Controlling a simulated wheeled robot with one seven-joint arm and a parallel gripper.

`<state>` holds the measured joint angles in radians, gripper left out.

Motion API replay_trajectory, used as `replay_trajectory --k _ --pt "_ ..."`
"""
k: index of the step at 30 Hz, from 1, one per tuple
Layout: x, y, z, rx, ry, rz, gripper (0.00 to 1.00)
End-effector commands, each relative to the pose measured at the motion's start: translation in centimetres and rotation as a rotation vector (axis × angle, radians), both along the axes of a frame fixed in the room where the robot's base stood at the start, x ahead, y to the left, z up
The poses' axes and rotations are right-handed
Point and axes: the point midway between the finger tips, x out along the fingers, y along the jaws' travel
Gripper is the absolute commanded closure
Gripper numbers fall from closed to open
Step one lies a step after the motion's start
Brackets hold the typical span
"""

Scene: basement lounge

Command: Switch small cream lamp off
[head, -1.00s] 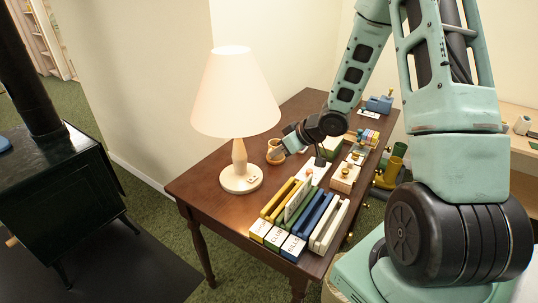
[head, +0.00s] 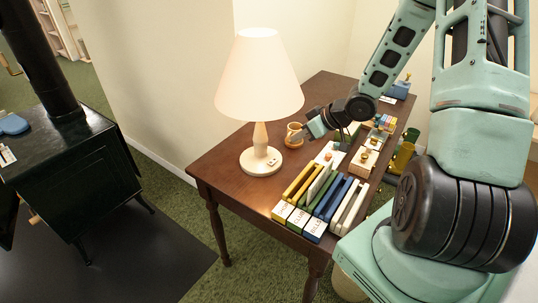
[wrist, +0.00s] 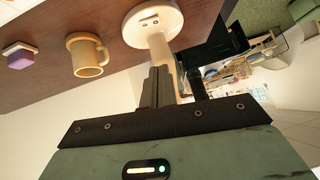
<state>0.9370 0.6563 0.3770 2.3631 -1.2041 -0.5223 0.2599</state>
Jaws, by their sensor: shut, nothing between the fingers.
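The small cream lamp (head: 260,161) stands upright on the dark wooden desk, and its pale shade (head: 259,80) looks lit. Its round base carries a small switch plate (head: 272,161) on the side facing the desk's right. In the wrist view the lamp base (wrist: 134,27) shows at the top, with the small switch (wrist: 150,21) on it. My gripper (head: 305,135) is to the right of the lamp, apart from its base. In the wrist view my gripper (wrist: 157,72) is shut and empty, its fingers pointing towards the lamp and overlapping its stem in the picture.
A tan mug (head: 292,140) stands close beside my gripper; it also shows in the wrist view (wrist: 87,58). Colored file holders (head: 318,203) fill the desk's front right. Wooden boxes (head: 364,160) stand behind them. A dark stove (head: 75,165) is at left. Desk left of the lamp is clear.

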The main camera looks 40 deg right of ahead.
Motion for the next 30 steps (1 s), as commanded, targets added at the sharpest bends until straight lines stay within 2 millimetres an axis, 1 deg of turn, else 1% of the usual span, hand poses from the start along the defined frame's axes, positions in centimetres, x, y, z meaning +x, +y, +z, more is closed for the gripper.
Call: replay_trajectory --k 10,14,17,30 --pt "-0.1 -0.1 0.0 -0.001 0.000 0.001 1.00" --pt "0.3 0.2 -0.5 0.000 -0.002 0.003 1.00" --pt "1.0 0.6 -1.5 0.002 0.000 0.004 1.00" --pt "6.4 3.5 -7.6 0.002 0.001 0.004 1.00"
